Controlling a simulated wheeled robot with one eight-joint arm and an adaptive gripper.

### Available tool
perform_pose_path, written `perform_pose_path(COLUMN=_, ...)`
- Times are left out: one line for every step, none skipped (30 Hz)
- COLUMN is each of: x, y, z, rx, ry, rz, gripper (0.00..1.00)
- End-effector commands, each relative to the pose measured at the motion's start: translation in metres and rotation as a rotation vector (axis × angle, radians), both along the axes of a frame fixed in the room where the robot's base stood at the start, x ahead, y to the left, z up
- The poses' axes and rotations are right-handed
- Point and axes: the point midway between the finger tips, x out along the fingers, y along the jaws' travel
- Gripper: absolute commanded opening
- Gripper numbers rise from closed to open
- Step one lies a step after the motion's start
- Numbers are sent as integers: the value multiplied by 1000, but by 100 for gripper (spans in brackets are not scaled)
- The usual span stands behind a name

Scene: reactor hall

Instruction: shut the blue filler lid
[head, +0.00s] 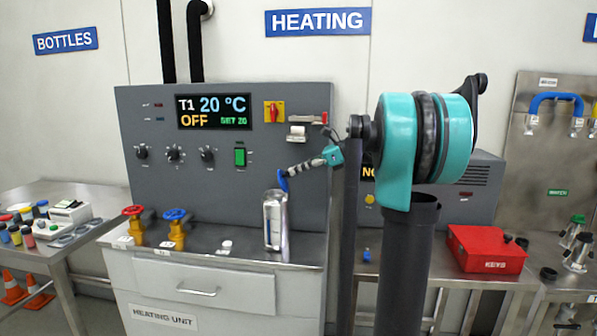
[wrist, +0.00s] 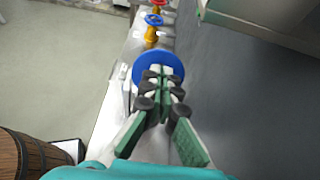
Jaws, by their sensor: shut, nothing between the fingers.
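The blue filler lid (head: 282,180) stands up on edge at the top of a silver upright vessel (head: 275,222) on the heating unit's top, so it is open. In the wrist view the lid (wrist: 141,68) shows as a round blue disc just beyond my fingertips. My gripper (head: 290,173) is shut and empty. It reaches in from the right, its tips at the right face of the lid. The shut fingers (wrist: 158,73) cover the middle of the disc in the wrist view. I cannot tell whether they touch it.
The grey control panel (head: 220,185) rises close behind the vessel. A red valve (head: 133,212) and a blue valve (head: 175,216) stand to the left on the same top. A small white knob (head: 227,245) lies between. A red box (head: 485,248) is on the right bench.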

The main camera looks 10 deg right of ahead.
Motion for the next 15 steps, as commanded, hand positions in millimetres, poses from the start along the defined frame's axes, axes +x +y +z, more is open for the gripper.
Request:
perform_pose_path(x=0, y=1, z=1, rx=-8, ry=3, rz=1, gripper=0)
perform_pose_path(x=0, y=2, z=1, rx=-15, ry=4, rz=1, gripper=0)
perform_pose_path(x=0, y=3, z=1, rx=-26, ry=8, rz=2, gripper=0)
perform_pose_path(x=1, y=4, z=2, rx=-35, ry=11, rz=2, gripper=0)
perform_pose_path(x=1, y=5, z=2, rx=-46, ry=15, rz=2, gripper=0)
perform_pose_path(x=1, y=6, z=3, rx=-60, ry=19, rz=2, gripper=0)
perform_pose_path(x=2, y=7, z=3, rx=-73, ry=24, rz=2, gripper=0)
perform_pose_path(x=2, y=8, z=3, rx=-87, ry=27, rz=3, gripper=0)
perform_pose_path(x=3, y=10, z=4, rx=-107, ry=33, rz=3, gripper=0)
perform_pose_path(x=3, y=12, z=5, rx=-122, ry=38, rz=4, gripper=0)
perform_pose_path(x=4, y=13, z=5, rx=-139, ry=45, rz=4, gripper=0)
perform_pose_path(x=4, y=15, z=5, rx=-157, ry=51, rz=3, gripper=0)
perform_pose_path(x=5, y=16, z=5, rx=-153, ry=50, rz=2, gripper=0)
perform_pose_path(x=5, y=17, z=5, rx=-152, ry=49, rz=2, gripper=0)
perform_pose_path(x=6, y=20, z=5, rx=-151, ry=49, rz=1, gripper=0)
